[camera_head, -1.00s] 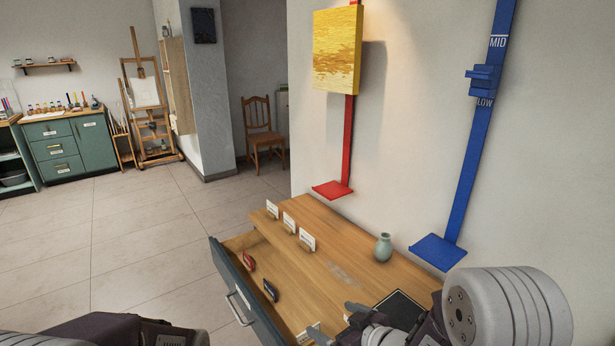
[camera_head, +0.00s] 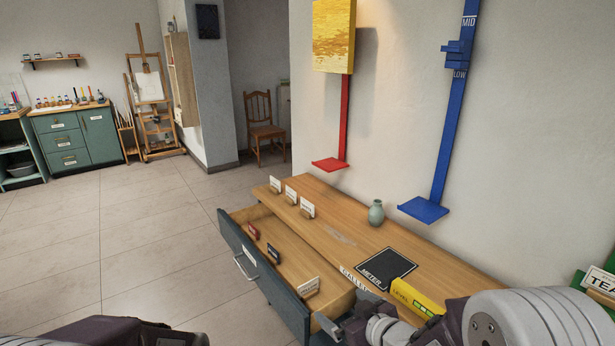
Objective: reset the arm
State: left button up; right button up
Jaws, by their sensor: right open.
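My right gripper (camera_head: 327,327) is low in the head view, by the front right corner of the open drawer (camera_head: 313,307). It is open, and I see nothing between its fingers. My right arm comes in from the lower right. Part of my left arm shows at the bottom left edge, but its gripper is out of the picture.
The drawer, holding a red and a dark item (camera_head: 273,253), juts from the wooden table (camera_head: 345,225). On the table are a vase (camera_head: 376,213), a black METER pad (camera_head: 386,268) and a yellow level (camera_head: 416,299). Red (camera_head: 344,120) and blue (camera_head: 447,120) rails hang on the wall. The floor at left is clear.

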jog(key=s+d+f+m+g+h+b, duration=0.45)
jog(key=s+d+f+h, duration=0.2)
jog(key=d+f, duration=0.25)
jog(key=s+f+m+g+p, duration=0.15)
jog(key=s+f+g, duration=0.3)
jog(key=s, duration=0.75)
notch_tip(320, 180, up, 21)
jog(key=s+g+p, duration=0.1)
jog(key=p, duration=1.9)
jog(key=shift+f+m+y, duration=0.15)
jog(key=shift+m+y, duration=0.15)
jog(key=shift+y, duration=0.05)
